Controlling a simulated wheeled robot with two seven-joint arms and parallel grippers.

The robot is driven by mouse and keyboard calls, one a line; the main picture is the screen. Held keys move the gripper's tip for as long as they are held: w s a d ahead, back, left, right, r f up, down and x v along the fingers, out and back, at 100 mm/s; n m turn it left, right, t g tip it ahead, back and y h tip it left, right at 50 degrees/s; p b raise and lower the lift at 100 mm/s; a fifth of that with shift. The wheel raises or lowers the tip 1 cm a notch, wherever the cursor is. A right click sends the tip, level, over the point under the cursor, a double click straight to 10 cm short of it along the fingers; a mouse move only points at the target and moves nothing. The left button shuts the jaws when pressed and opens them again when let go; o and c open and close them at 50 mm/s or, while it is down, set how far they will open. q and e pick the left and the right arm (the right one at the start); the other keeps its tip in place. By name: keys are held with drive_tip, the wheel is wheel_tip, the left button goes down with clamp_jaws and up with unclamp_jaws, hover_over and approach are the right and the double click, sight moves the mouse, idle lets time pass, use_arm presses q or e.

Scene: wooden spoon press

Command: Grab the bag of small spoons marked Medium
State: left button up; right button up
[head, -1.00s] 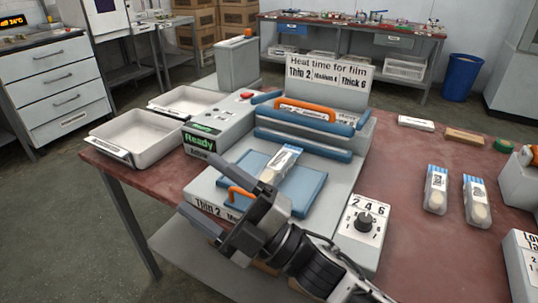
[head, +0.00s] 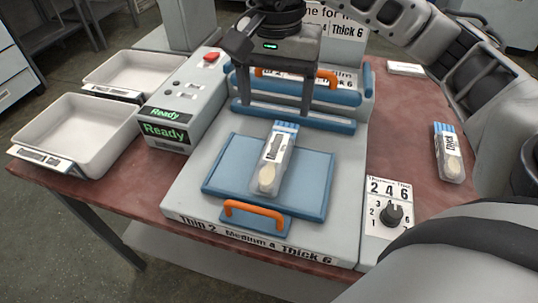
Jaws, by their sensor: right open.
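A clear bag (head: 271,165) with a blue top edge and a white label lies on the blue pad of the press (head: 220,175). Its label seems to start with "Medi", partly hard to read, and a pale spoon end shows at its near end. My right gripper (head: 275,103) is open and empty, its fingers pointing down in front of the raised blue press bars, beyond the bag and apart from it. A second bag (head: 449,155) marked "Thick" lies on the red table at the right, close to my right arm. My left gripper is out of view.
Two white trays (head: 72,110) (head: 135,58) stand at the left. A control box (head: 185,105) reads "Ready" and has a red button. A dial (head: 392,213) sits at the front right. An orange handle (head: 253,210) fronts the pad; another is on the upper press.

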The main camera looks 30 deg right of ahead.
sight(273, 155)
wheel_tip(273, 155, down, 13)
drive_tip(key=shift+a+f, duration=0.1)
drive_tip(key=shift+f, duration=0.1)
drive_tip(key=c, duration=1.1)
drive_tip(key=shift+c, duration=0.2)
